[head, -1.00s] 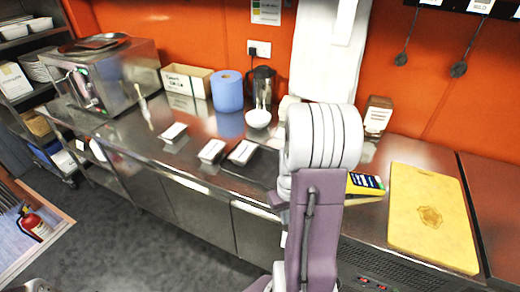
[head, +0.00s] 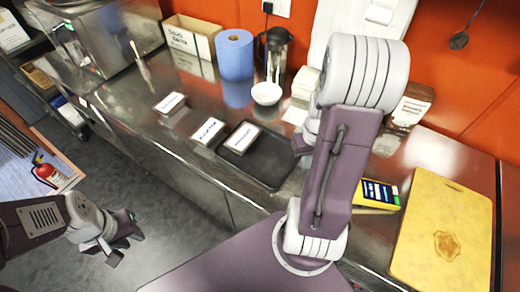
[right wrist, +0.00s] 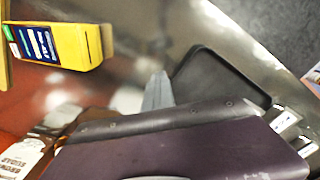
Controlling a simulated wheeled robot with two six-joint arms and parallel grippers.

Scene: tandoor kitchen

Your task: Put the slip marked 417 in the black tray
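Three small blocks with white printed tops stand on the steel counter: a left one (head: 170,103), a middle one (head: 208,131) and a right one (head: 243,137). Their print is too small to read, so I cannot tell which is 417. The black tray (head: 262,169) lies at the right block, which overlaps its left end; it also shows in the right wrist view (right wrist: 218,82). My left gripper (head: 130,248) is open and empty over the floor, away from the counter. My right gripper is mostly hidden behind my right arm, near the tray's right side.
A white bowl (head: 266,93), blue roll (head: 235,55) and dark jug (head: 276,50) stand behind the tray. A yellow card terminal (head: 376,195) and yellow board (head: 442,232) lie to the right. A brown carton (head: 411,105) stands near the wall.

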